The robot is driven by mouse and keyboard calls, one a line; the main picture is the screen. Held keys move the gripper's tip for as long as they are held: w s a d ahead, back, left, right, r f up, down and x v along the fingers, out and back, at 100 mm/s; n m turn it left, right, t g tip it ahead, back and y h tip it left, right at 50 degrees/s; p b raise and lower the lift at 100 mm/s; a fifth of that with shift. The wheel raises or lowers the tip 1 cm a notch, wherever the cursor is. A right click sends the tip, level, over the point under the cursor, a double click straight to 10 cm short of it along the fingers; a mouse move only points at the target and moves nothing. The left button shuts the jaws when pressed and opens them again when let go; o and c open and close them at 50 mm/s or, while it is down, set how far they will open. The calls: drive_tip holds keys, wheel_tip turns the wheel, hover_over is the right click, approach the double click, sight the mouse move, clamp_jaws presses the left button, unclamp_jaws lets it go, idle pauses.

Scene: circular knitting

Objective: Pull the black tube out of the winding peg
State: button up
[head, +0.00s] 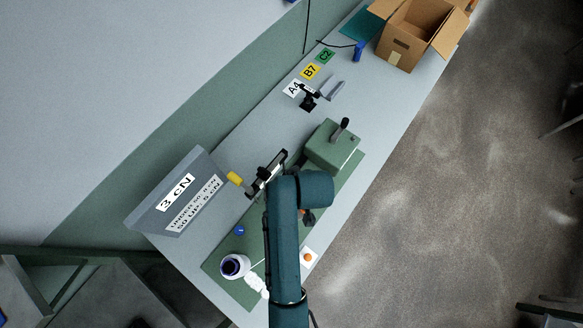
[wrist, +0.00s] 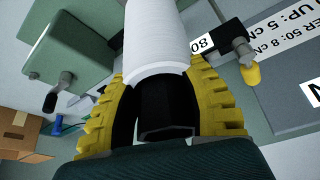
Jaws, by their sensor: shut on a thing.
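In the wrist view my gripper (wrist: 163,88) has its two yellow ribbed fingers closed on the sides of a black tube (wrist: 165,105). The tube's near end faces the palm. A white cylindrical sleeve or winding (wrist: 158,40) continues from the tube, away from the palm and out of the top of the picture. The winding peg cannot be made out, so I cannot tell whether the tube is still on it. In the head view my arm covers the gripper and the tube.
A green box with a crank (head: 330,147) stands beside my arm. A white cup (head: 235,266) is in front. Cards and an open carton (head: 415,30) lie at the far end.

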drive_tip(key=shift+r, duration=0.1)
wheel_tip(320, 180, up, 3)
drive_tip(key=p, duration=0.3)
drive_tip(key=shift+p, duration=0.3)
wheel_tip(320, 180, up, 3)
drive_tip(key=p, duration=0.3)
idle(0.3)
drive_tip(key=shift+r, duration=1.45)
